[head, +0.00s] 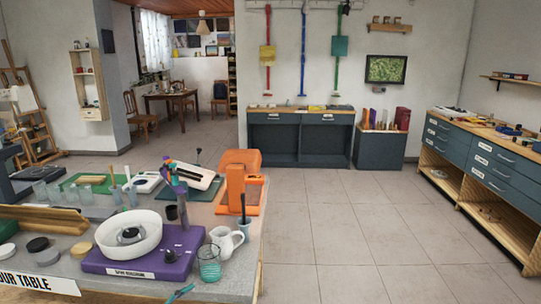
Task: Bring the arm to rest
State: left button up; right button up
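Neither of my grippers shows in the head view, and no part of my arms can be made out for sure. A work table (225,285) fills the lower left. On it a white bowl (105,247) and a purple box (140,265) stand near the front. A white jug (225,243) and a greenish glass (209,264) stand to their right. An orange device (237,185) stands at the table's right rear.
Open tiled floor (340,225) lies to the right of the table. A dark cabinet (300,145) stands at the back wall. A drawer bench (490,170) runs along the right wall. An easel (30,125) is at the far left.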

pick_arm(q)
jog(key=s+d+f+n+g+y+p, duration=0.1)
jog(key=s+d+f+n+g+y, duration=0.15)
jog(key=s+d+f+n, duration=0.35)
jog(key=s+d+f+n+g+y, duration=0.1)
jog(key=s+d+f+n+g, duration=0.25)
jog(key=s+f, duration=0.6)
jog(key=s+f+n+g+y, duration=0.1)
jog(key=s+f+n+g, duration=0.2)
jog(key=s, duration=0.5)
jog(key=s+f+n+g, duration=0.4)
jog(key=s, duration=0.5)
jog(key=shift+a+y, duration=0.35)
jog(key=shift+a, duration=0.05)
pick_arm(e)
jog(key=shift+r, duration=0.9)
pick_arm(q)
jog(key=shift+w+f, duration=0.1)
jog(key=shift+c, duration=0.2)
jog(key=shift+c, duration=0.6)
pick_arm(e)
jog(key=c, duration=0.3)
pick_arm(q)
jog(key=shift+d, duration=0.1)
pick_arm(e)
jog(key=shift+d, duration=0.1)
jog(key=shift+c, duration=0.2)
